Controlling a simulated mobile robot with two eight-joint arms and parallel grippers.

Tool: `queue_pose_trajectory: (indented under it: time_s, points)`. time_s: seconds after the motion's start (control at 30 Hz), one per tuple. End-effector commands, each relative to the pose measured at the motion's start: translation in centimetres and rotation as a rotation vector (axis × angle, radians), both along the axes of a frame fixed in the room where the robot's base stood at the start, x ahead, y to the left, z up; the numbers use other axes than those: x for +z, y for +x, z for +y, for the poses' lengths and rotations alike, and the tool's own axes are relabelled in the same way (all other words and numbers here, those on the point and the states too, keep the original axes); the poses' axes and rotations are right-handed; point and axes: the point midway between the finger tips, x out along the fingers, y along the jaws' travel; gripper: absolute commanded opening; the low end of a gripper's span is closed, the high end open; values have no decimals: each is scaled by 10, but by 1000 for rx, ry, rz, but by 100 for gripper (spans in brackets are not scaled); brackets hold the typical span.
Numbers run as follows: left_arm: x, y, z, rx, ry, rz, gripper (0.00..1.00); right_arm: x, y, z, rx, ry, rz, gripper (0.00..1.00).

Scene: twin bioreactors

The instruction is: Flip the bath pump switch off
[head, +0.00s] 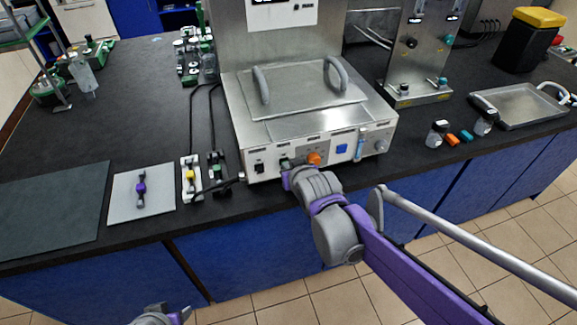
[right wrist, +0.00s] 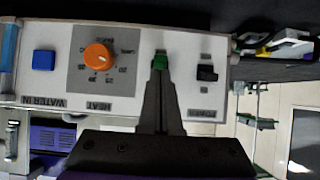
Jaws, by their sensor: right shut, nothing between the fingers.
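The bath unit (head: 245,125) is a steel box with a lid and a front control panel. A small green switch (right wrist: 160,62) sits on that panel between the black power switch (right wrist: 207,73) and the orange heat knob (right wrist: 99,57). Its label is hidden behind my fingers, so I cannot read whether it is the pump switch. My right gripper (right wrist: 160,80) is shut and empty, its tips at the green switch; I cannot tell if they touch it. In the head view the right gripper (head: 287,172) is at the panel front. My left gripper (head: 162,316) shows only partly at the bottom edge.
A blue button (head: 341,149) lies right of the orange knob. Left of the bath, small clamp-like parts (head: 190,174) and a pale plate (head: 122,205) rest on the dark bench. Small bottles (head: 437,133) and a steel tray (head: 520,106) stand to the right.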

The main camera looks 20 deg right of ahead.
Motion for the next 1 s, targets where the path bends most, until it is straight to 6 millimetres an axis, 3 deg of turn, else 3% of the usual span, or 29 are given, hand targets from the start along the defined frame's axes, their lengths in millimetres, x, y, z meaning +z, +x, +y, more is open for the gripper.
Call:
queue_pose_trajectory:
  time_s: [0.43,1.0]
  points:
    - [15,4,0,0,0,-7,50,16,0,0,0,0,1,0]
    - [19,5,0,0,0,-9,50,20,0,0,0,0,2,0]
